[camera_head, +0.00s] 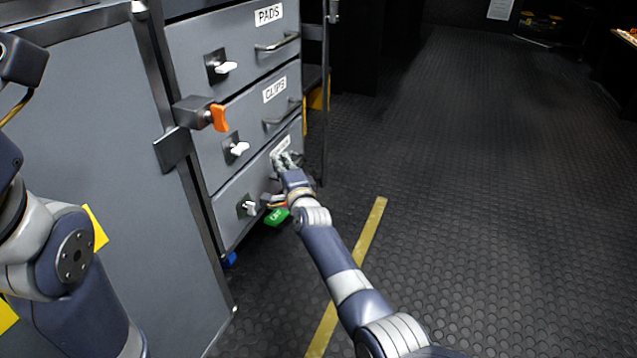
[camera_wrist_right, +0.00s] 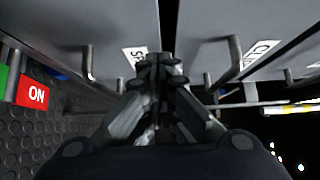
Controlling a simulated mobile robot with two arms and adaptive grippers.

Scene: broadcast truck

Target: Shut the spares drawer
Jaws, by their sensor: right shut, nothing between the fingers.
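The spares drawer (camera_head: 233,207) is the bottom one of three grey drawers. Its label (camera_head: 281,146) is partly hidden by my right gripper; in the right wrist view the label (camera_wrist_right: 133,60) shows the letters "SP". The front looks roughly in line with the drawers above; I cannot tell whether a small gap remains. My right gripper (camera_head: 284,160) is shut and empty, its fingertips at the drawer's front beside the label. In the right wrist view the fingertips (camera_wrist_right: 160,66) are together close to the front; contact cannot be told. My left gripper is not clearly seen.
The clips drawer (camera_head: 273,110) and pads drawer (camera_head: 240,40) are above, with bar handles and white latches. An orange-handled latch (camera_head: 219,117) sticks out on the left. The rubber floor (camera_head: 470,170) on the right is clear.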

